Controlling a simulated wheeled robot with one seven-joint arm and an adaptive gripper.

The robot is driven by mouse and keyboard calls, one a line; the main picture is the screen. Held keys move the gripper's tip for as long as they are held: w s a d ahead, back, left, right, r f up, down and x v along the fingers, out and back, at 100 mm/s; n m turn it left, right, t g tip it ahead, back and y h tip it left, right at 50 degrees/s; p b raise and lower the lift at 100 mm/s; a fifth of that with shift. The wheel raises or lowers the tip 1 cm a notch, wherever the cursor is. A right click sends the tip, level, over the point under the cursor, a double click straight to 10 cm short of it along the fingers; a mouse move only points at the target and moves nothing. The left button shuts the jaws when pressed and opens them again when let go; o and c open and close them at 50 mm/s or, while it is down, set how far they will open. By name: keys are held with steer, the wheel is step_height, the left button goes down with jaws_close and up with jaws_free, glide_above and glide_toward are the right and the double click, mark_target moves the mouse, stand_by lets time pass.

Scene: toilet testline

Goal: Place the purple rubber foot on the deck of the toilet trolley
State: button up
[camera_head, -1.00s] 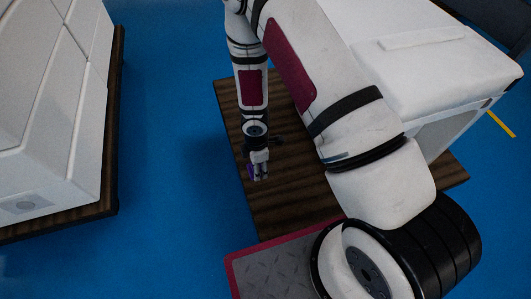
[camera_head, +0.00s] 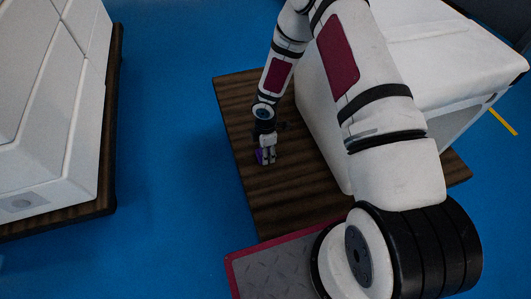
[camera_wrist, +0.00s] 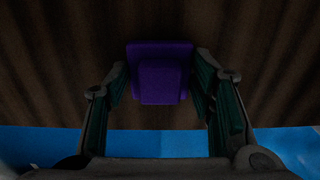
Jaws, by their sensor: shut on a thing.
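The purple rubber foot (camera_head: 260,157) is between the fingers of my gripper (camera_head: 267,158). In the wrist view the foot (camera_wrist: 160,78) sits between the two dark green finger pads, and my gripper (camera_wrist: 161,88) is shut on it. The trolley's brown wooden deck (camera_head: 290,202) lies under my gripper. The deck also fills most of the wrist view (camera_wrist: 60,70). I cannot tell whether the foot touches the deck. My arm hides part of the deck on the right.
A large white unit (camera_head: 455,65) stands on the deck at the right. Another white unit (camera_head: 50,110) on a wooden base is at the left. Blue floor (camera_head: 170,150) is clear between them. A grey tread plate with a red edge (camera_head: 285,270) is at the front.

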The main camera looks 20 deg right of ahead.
steer(key=shift+f, duration=0.2)
steer(key=o, duration=1.2)
